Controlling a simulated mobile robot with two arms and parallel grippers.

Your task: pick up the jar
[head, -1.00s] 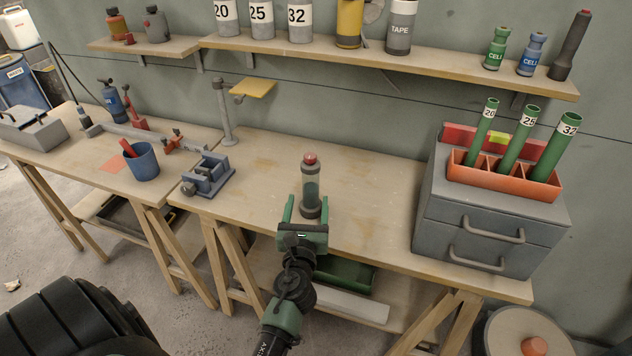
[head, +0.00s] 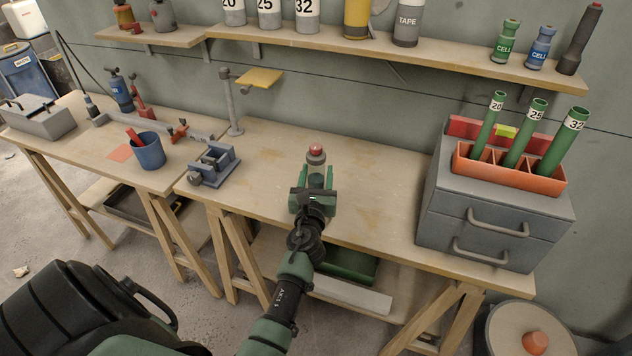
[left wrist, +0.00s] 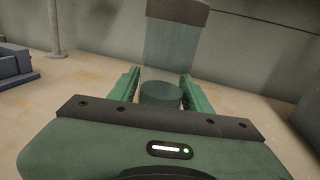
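The jar (head: 316,157) stands upright on the right-hand workbench, with a red knob on a dark cap and a greenish clear body. In the head view its lower part is hidden by my left gripper (head: 315,182). In the left wrist view the jar (left wrist: 173,45) rises straight ahead, its lower body between the two green fingers of my left gripper (left wrist: 159,88). The fingers are apart, one on each side of the jar. I cannot tell whether either touches it. My right gripper is not in view.
A blue-grey vise (head: 214,164) and a post with a yellow plate (head: 259,79) stand left of the jar. A grey drawer box (head: 490,222) with an orange tube rack (head: 505,176) stands to the right. A shelf (head: 400,58) runs above. The bench between jar and box is clear.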

